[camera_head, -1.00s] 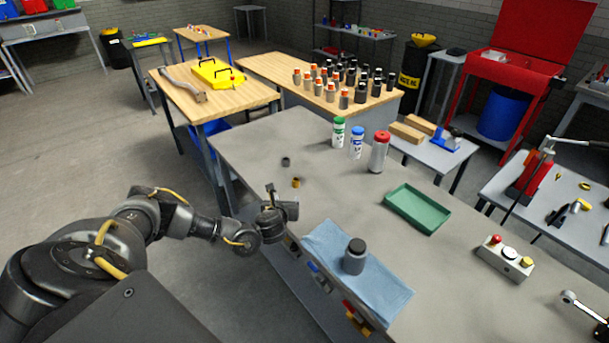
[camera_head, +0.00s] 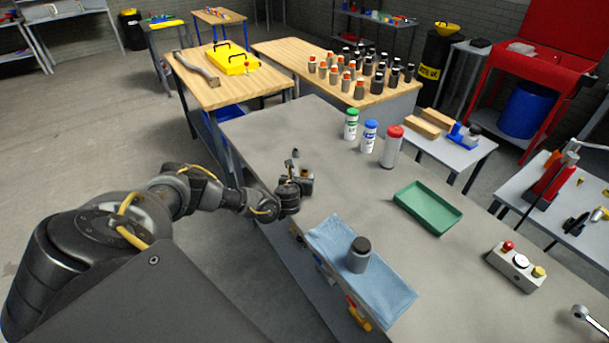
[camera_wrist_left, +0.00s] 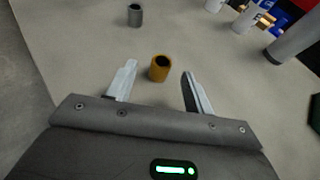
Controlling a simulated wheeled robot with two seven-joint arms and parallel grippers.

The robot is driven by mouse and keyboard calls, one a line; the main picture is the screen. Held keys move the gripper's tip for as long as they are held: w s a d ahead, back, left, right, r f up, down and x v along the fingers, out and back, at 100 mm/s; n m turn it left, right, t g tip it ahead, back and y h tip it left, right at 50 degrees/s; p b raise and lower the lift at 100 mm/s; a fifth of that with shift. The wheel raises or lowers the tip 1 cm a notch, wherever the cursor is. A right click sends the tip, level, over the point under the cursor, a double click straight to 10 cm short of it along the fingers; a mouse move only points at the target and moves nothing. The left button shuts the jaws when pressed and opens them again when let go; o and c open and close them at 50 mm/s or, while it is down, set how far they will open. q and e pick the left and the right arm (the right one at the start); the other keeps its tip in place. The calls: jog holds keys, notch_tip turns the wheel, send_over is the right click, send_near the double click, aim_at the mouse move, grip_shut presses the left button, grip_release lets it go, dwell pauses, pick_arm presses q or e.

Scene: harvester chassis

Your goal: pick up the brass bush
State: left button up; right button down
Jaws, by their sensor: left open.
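The brass bush (camera_wrist_left: 160,69) stands upright on the grey bench in the left wrist view, its round bore facing up. My left gripper (camera_wrist_left: 158,75) is open, with one finger on each side of the bush and a visible gap on both sides. The gripper holds nothing. In the head view my left gripper (camera_head: 300,172) is low over the bench's left part and hides the brass bush. My right gripper is not in view.
A grey bush (camera_wrist_left: 135,15) stands just beyond the brass one. Capped cans, including a red-topped one (camera_head: 392,147), stand farther back. A green tray (camera_head: 428,207) and a blue cloth (camera_head: 385,290) bearing a dark-capped jar (camera_head: 359,256) lie nearer. The bench between has free room.

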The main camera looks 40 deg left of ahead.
aim_at(304, 172)
pick_arm(q)
jog(key=shift+w+a, duration=0.1)
jog(key=shift+w, duration=0.25)
jog(key=shift+p+x, duration=0.4)
jog(key=shift+x, duration=1.8)
jog(key=c, duration=1.1)
